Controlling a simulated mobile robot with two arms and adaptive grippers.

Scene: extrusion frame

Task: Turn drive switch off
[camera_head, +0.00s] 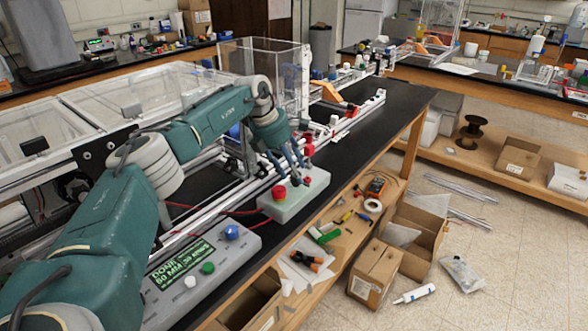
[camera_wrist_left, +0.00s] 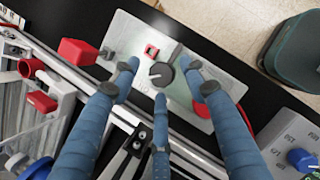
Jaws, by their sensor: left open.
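The drive switch appears to be the dark rotary knob (camera_wrist_left: 161,74) on a pale control box (camera_head: 310,196), which stands at the bench's front edge. The knob has a light pointer line; a small red square sits beside it. A red mushroom button (camera_head: 279,193) is on the same box, partly hidden behind a finger in the left wrist view. My left gripper (camera_head: 287,164) is open above the box, its blue fingers pointing down. In the left wrist view its fingertips (camera_wrist_left: 160,78) spread around the knob with nothing visibly held. Contact cannot be told. My right gripper is not in view.
A grey panel with a green display (camera_head: 180,259) and a blue knob (camera_head: 231,232) stands nearer on the bench. Silver rails and red blocks (camera_wrist_left: 78,52) lie beside the box. Red cables run near it. Tools and cardboard boxes (camera_head: 375,272) are below on the right.

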